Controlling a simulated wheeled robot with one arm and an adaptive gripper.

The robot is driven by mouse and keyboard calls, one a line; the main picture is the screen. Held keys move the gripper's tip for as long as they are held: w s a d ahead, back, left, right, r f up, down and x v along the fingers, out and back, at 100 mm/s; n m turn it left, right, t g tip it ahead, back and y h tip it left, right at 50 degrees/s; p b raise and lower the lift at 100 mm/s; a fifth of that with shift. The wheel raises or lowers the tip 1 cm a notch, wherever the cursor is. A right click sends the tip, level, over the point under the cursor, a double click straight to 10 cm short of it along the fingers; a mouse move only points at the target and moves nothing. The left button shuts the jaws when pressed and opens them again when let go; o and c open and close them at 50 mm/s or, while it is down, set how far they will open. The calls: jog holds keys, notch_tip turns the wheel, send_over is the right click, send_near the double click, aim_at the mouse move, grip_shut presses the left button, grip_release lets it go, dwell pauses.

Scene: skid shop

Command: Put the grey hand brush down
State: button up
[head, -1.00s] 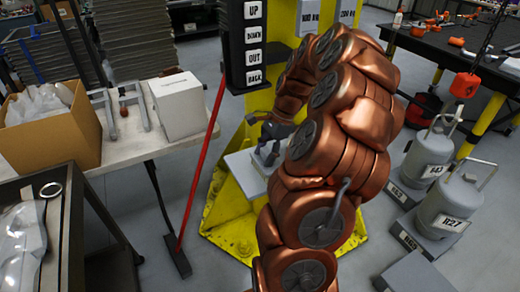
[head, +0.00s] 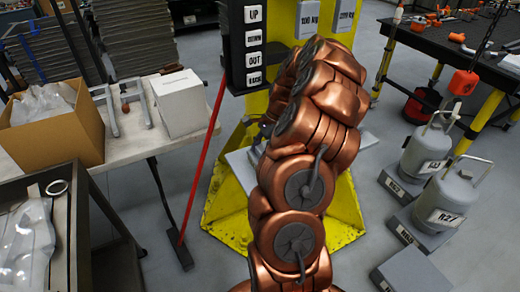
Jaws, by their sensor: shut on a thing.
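My copper-coloured arm rises through the middle of the head view and bends over toward the yellow stand. Its end is hidden behind its own thick links, so my gripper does not show clearly enough to point at. The grey hand brush cannot be made out. A pale grey platform (head: 240,166) at the foot of the yellow stand (head: 228,212) shows only in part to the left of the arm.
A pale table (head: 130,150) at left bears an open cardboard box (head: 75,140) and a white box (head: 183,104). A red pole (head: 201,165) stands beside it. Grey cylinders (head: 447,204) stand at right, near a black workbench (head: 425,50). Some floor between is clear.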

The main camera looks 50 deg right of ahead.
jog(key=shift+f, duration=0.2)
jog(key=o, duration=1.1)
jog(key=shift+r, duration=0.1)
jog(key=b+v, duration=0.4)
jog(key=v, duration=0.8)
jog(key=shift+r, duration=0.2)
